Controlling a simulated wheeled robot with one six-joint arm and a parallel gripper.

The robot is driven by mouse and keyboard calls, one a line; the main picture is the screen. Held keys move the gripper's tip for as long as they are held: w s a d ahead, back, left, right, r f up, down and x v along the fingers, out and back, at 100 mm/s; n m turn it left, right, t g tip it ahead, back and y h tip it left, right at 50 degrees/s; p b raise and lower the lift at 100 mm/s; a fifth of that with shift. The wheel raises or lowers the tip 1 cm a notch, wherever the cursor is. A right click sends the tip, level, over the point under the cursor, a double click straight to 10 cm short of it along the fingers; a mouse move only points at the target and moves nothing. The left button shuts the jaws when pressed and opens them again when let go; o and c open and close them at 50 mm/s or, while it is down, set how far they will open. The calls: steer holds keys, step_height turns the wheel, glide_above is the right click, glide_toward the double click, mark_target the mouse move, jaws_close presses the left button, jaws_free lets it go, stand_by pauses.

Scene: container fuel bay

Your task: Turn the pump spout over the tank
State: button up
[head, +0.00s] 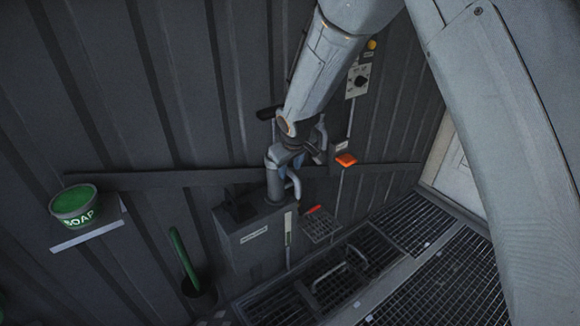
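A grey box-shaped tank (235,248) stands against the corrugated wall, with a small label plate and an upright level strip on its front. A grey pump pipe (273,185) rises from its top, with a curved spout-like part (294,186) bending down at its right side. My arm reaches down from the top of the head view. My gripper (303,152) is at the upper end of the pump pipe, beside or touching it. My wrist and the pump parts overlap here, so the gap between the fingers is hidden and I cannot tell whether they hold the spout.
A green soap tub (75,204) sits on a small wall shelf (88,236) at the left. A green-handled tool stands in a dark pot (199,294). A control panel (357,80) and an orange item (346,160) are on the wall. Floor gratings (445,290) lie at the lower right.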

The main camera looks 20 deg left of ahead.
steer(key=shift+w+f, duration=0.15)
steer(key=shift+f, duration=0.15)
steer(key=shift+c, duration=0.3)
jaws_close()
